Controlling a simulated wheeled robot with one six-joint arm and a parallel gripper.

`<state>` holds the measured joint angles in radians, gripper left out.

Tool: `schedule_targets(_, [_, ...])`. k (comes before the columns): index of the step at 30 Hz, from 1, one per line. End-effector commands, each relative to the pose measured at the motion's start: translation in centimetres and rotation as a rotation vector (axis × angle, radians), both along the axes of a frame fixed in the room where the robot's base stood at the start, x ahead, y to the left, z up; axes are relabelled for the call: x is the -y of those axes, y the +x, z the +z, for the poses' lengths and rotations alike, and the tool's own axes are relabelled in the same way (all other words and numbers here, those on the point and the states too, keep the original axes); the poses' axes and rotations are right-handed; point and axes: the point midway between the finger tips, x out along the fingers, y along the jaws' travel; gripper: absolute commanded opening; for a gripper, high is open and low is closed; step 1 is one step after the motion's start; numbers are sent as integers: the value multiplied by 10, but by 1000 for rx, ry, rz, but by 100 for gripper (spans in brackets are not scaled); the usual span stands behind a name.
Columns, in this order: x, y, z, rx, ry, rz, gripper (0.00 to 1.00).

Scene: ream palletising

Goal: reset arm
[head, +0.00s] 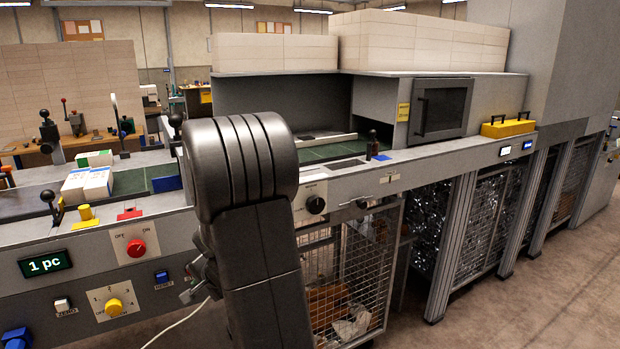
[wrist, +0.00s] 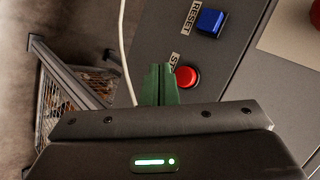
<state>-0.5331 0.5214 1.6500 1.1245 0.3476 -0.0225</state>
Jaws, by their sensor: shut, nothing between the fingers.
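My gripper (wrist: 160,85) shows in the wrist view as green fingers closed together, with nothing between them. Its fingertips are beside a round red button (wrist: 187,77) on the grey machine front, just left of it in the picture. I cannot tell whether they touch it. A blue button marked RESET (wrist: 210,20) sits above and to the right. In the head view my dark arm stands in front of the machine, and the gripper is mostly hidden behind it. The blue button (head: 161,277) also shows there, left of my arm.
White reams (head: 87,185) lie on the conveyor at left. A wire cage (head: 350,275) stands beneath, right of my arm. A white cable (wrist: 126,50) hangs nearby.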

Motion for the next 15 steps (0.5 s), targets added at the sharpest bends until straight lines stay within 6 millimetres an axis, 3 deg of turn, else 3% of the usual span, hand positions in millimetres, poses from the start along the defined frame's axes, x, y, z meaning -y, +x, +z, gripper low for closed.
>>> schedule_targets(15, [31,-51,-1,0,0,0,0])
